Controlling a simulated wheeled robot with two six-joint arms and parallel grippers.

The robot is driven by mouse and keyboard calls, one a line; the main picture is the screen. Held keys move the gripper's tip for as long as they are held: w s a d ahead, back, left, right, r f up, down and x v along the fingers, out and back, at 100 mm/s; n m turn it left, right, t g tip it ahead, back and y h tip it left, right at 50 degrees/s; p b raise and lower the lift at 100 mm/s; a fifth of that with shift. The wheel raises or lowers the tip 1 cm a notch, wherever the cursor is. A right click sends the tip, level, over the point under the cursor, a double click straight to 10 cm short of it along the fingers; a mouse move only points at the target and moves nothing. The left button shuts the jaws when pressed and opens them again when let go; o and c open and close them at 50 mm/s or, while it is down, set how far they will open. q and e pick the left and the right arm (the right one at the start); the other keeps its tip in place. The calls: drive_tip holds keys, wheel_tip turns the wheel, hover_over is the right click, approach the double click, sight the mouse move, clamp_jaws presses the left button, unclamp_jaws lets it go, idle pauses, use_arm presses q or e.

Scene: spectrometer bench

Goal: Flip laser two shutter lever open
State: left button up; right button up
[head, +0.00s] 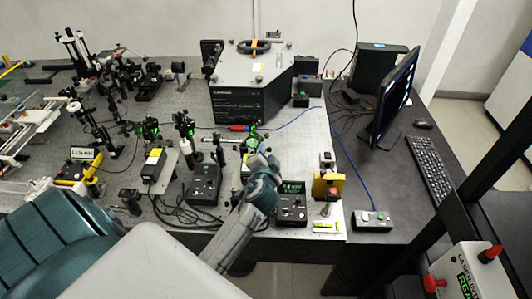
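My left arm reaches in from the lower left over the optical bench (315,140). Its teal wrist and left gripper (256,142) are over the middle of the bench, near small green-lit optics. The fingers are too small and covered to tell open from shut. A laser box with a yellow label (154,160) sits left of the wrist. A second yellow-marked box (246,166) shows partly behind my wrist, which hides much of it. I cannot tell which box is laser two, and no shutter lever can be made out clearly. My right gripper is not in view.
A large black-and-grey instrument (245,107) stands behind the gripper. Black controllers (204,184) (291,207) sit on both sides of my forearm. A yellow-and-black device (327,186) stands at the right. Posts and optics crowd the left; a monitor (393,98) stands on the right-hand desk.

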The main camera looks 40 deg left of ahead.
use_arm(q)
drive_tip(key=shift+c, duration=1)
clamp_jaws()
drive_tip(key=shift+f, duration=0.15)
drive_tip(key=shift+w+d+f+m+y, duration=0.15)
drive_tip(key=shift+f+m+y, duration=0.15)
drive_tip(key=shift+m, duration=0.4)
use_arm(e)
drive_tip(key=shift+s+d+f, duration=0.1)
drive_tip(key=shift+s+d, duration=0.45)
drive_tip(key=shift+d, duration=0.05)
use_arm(q)
drive_tip(key=shift+o, duration=0.7)
unclamp_jaws()
drive_tip(key=shift+o, duration=0.3)
drive_tip(key=shift+r, duration=0.1)
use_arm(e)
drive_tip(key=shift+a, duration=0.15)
